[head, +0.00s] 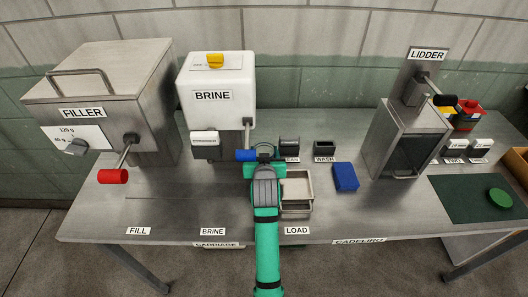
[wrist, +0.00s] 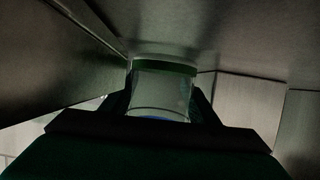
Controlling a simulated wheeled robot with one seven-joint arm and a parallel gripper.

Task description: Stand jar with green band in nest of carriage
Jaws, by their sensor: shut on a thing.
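In the wrist view my gripper (wrist: 161,106) is shut on a clear jar with a green band (wrist: 165,90). The band shows at the far end of the jar, and something blue shows low through the glass. In the head view my gripper (head: 264,160) is over the table between the brine machine and a pale open-topped tray; the jar is hidden there by my arm. The pale tray (head: 283,205) stands behind the LOAD label, apart from the jar as far as I can see. A CARRIAGE label (head: 217,245) is on the table's front edge. I cannot make out a nest.
The brine machine (head: 216,95) has a blue-knobbed lever (head: 246,155) close beside my gripper. The filler (head: 110,95) is at left, the lidder (head: 405,135) at right. The front left tabletop is clear.

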